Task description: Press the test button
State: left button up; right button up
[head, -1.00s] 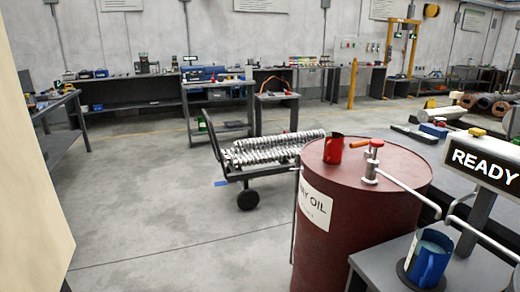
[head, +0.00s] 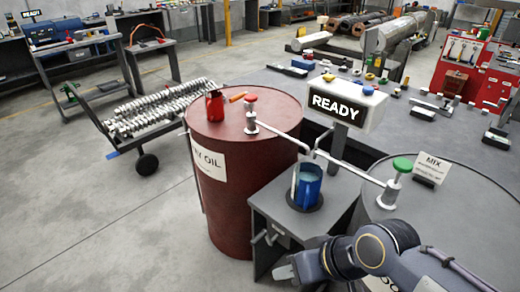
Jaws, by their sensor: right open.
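A white box with a black READY sign (head: 338,106) stands on a post behind the two barrels. On its top are a yellow button (head: 328,77) and a blue button (head: 368,90). No test label is readable, so I cannot tell which is the test button. My right gripper (head: 285,271) is low at the bottom of the view, in front of the small stand and well below and apart from the box. It is open; its fingers show only in part. My left gripper is not in view.
A dark red oil barrel (head: 225,180) with a red-topped tap (head: 251,110) stands left. A grey barrel (head: 450,215) with a green-topped tap (head: 402,165) and MIX card (head: 430,168) stands right. A blue jug (head: 307,186) sits between them on a stand (head: 270,205).

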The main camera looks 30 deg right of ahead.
aim_at(328, 77)
jog(key=z, duration=1.5)
